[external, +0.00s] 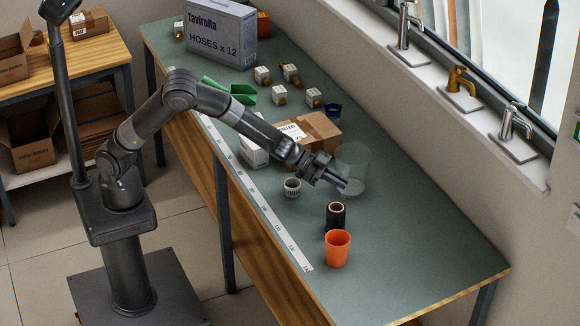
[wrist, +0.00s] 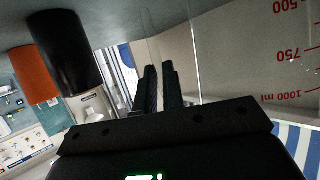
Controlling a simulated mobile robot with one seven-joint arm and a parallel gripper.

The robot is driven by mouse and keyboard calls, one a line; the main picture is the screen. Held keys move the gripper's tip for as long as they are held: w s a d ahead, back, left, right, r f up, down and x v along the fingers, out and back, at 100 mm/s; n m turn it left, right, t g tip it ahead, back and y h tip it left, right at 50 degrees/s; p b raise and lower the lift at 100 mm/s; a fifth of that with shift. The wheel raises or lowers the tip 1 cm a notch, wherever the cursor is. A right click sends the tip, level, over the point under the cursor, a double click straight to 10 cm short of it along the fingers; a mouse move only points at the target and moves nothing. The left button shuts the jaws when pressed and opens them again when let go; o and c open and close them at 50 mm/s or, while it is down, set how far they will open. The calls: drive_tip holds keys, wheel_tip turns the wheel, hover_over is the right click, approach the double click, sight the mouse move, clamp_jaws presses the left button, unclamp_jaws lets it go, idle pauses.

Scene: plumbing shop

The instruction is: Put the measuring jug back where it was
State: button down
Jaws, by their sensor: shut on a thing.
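The measuring jug (external: 353,168) is clear and stands upright on the green bench top, or very close to it. Its red marks for 500, 750 and 1000 ml show on its wall (wrist: 255,50) in the wrist view. In the wrist view the dark fingers (wrist: 157,88) are close together on the jug's clear edge. I cannot tell whether the jug's base touches the bench.
A black roll (external: 336,216) and an orange cup (external: 337,249) stand in front of the jug. A ribbed grey-white ring (external: 292,187) and a cardboard box (external: 311,132) are to its left. The bench (external: 420,255) is clear at the right end. Taps line the windowsill.

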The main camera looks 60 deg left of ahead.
drive_tip(key=c, duration=1.5)
unclamp_jaws()
drive_tip(key=shift+f, duration=0.1)
drive_tip(key=shift+c, duration=0.2)
drive_tip(key=s+a+r+n+g, duration=0.1)
drive_tip(key=s+a+r+g, duration=0.2)
drive_tip(key=s+a+r, duration=0.65)
drive_tip(key=s+a+r+n+g, duration=0.2)
drive_tip(key=s+a+r, duration=0.4)
drive_tip(key=s+a, duration=0.6)
drive_tip(key=s+a+n+t+y, duration=0.1)
drive_tip(key=s+a+n+y, duration=0.5)
drive_tip(key=s+a, duration=1)
drive_tip(key=a+y, duration=0.1)
drive_tip(key=y, duration=0.2)
drive_tip(key=shift+s+a+n+y, duration=0.25)
drive_tip(key=shift+s+n+y, duration=0.05)
drive_tip(key=shift+n+y, duration=0.1)
